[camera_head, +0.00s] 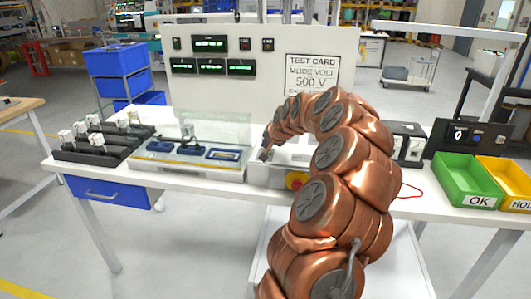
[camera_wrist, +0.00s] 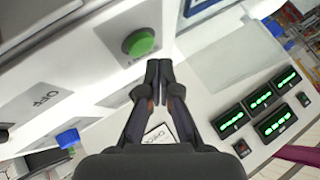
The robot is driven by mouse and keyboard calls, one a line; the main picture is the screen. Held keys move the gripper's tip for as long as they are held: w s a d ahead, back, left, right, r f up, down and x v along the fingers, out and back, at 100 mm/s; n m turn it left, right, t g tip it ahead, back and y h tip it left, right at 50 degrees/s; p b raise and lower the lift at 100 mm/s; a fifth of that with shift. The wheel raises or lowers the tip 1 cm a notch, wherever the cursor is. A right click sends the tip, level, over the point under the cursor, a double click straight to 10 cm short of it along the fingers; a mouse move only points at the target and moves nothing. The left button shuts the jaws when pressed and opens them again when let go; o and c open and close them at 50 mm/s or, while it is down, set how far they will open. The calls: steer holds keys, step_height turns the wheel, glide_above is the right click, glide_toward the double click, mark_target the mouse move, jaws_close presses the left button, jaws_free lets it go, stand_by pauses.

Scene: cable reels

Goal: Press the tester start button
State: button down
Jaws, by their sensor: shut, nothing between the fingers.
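The green start button (camera_wrist: 138,42) sits on the light panel of the tester (camera_wrist: 90,60) in the wrist view, above and left of my fingertips. My gripper (camera_wrist: 158,66) is shut and empty, with a visible gap in the picture between its tips and the button. In the head view my gripper (camera_head: 265,152) is at the tester's light box (camera_head: 268,176), mostly covered by my copper-coloured arm. The green button is hidden from the head view. A yellow and red knob (camera_head: 295,180) shows on the front of the box beside my arm.
A glass-covered tray with blue devices (camera_head: 205,152) stands left of the tester. A black rack (camera_head: 90,148) is at the bench's left. A panel with green displays and a test card (camera_head: 312,72) rises behind. A green OK bin (camera_head: 468,180) and yellow HOLD bin (camera_head: 508,180) stand right.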

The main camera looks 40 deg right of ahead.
steer(key=shift+f, duration=0.2)
steer(key=shift+f+b, duration=0.25)
steer(key=shift+b, duration=0.3)
steer(key=shift+f+b, duration=0.35)
steer(key=shift+f, duration=0.1)
stand_by(0.8)
steer(key=shift+r, duration=0.9)
steer(key=shift+r, duration=2.55)
